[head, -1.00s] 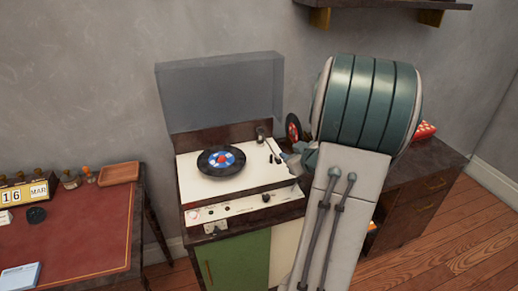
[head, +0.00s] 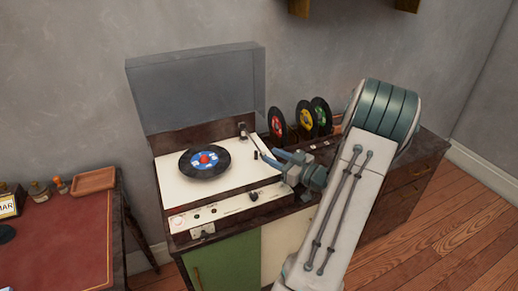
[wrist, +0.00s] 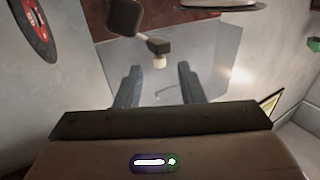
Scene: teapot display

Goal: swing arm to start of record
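The record player (head: 165,175) has a cream deck with its clear lid raised. A black record with a blue, white and red label (head: 204,161) lies on it. The tonearm (head: 249,143) runs along the deck's right side, off the record. My gripper (head: 268,155) is at the deck's right edge, beside the tonearm's front end. In the wrist view my gripper (wrist: 160,78) has its two fingers apart. A dark block with a pale stub (wrist: 159,50), perhaps part of the tonearm, appears beyond and between the fingertips. I cannot tell whether they touch it.
Several records (head: 305,120) stand upright on the cabinet right of the deck, close behind my gripper. The raised lid (head: 195,85) stands at the back. A red-topped desk (head: 65,235) with a wooden tray (head: 93,180) is at left. Wooden floor is open at right.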

